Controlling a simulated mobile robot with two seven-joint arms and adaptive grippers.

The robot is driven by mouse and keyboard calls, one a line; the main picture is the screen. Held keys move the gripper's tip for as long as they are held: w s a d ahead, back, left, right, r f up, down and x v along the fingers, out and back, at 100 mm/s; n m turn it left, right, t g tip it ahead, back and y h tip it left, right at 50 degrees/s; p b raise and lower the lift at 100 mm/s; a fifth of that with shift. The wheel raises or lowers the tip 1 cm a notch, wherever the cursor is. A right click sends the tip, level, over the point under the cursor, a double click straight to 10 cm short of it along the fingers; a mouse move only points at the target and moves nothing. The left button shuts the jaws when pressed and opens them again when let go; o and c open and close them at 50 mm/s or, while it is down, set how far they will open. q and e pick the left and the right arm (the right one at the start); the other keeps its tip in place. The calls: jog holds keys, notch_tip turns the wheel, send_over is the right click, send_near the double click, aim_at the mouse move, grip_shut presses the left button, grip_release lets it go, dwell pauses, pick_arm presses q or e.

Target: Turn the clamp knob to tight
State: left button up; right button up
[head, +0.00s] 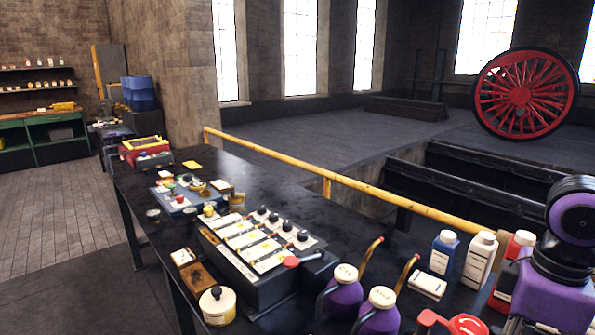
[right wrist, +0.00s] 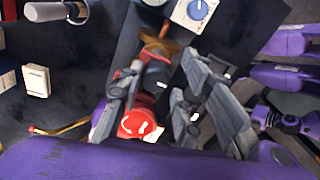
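A red round knob with white curved arrows (head: 467,324) is at the bottom edge of the head view, near the front of the dark bench. It also shows in the right wrist view (right wrist: 138,122), beside my left-hand finger there. I take it for the clamp knob, but no label is readable. My right gripper (right wrist: 162,66) is open, its grey fingers spread apart. A dark cylindrical fitting with a brass part (right wrist: 157,58) shows between them; I cannot tell whether they touch it. My right arm (head: 570,245) enters the head view at the right. My left gripper is not in view.
A blue dial on a white plate (right wrist: 198,9) lies beyond the fingers. Purple cans (head: 380,312), a blue bottle (head: 443,252) and a white bottle (head: 480,258) stand close by. A switch box (head: 262,290) fills mid-bench. A yellow rail (head: 400,199) runs behind.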

jog(key=shift+s, duration=0.1)
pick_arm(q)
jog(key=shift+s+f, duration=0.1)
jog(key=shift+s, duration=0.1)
pick_arm(e)
jog(key=shift+w+d, duration=0.1)
jog(key=shift+w, duration=0.15)
jog(key=shift+r, duration=0.55)
jog(key=shift+r+p, duration=0.85)
jog(key=shift+r, duration=1.7)
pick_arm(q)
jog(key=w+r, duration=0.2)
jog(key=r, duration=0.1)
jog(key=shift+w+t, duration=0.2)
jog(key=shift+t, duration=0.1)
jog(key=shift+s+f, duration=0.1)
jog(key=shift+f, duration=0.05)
